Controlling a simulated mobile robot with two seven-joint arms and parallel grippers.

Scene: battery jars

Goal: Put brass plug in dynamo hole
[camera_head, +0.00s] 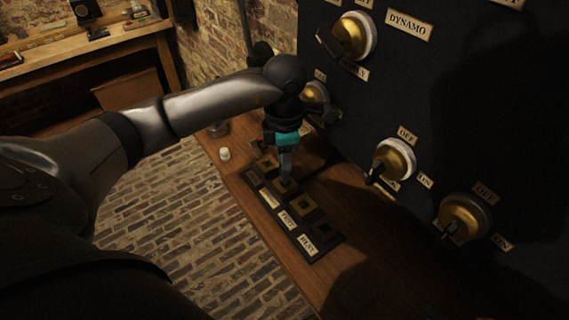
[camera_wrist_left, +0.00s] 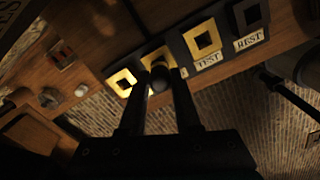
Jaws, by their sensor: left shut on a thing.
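My left gripper (camera_head: 286,176) points down over the dark socket strip (camera_head: 335,241) on the wooden bench. It is shut on a plug, whose dark round knob (camera_wrist_left: 160,78) shows between the fingertips in the left wrist view. The plug's lower end is hidden, so I cannot tell whether it is in a hole. The fingertips are at the second brass square socket (camera_wrist_left: 156,57) from the far end. That socket's label (camera_head: 270,198) is too small to read. The two nearer sockets are labelled TEST (camera_wrist_left: 208,61) and REST (camera_wrist_left: 250,40). My right gripper is not in view.
A dark upright panel (camera_head: 400,100) with brass rotary switches, one (camera_head: 395,160) near the bench, stands to the right. A DYNAMO plate (camera_head: 409,25) is on it. A small white candle-like object (camera_head: 225,154) stands at the bench's left edge. Brick floor lies left.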

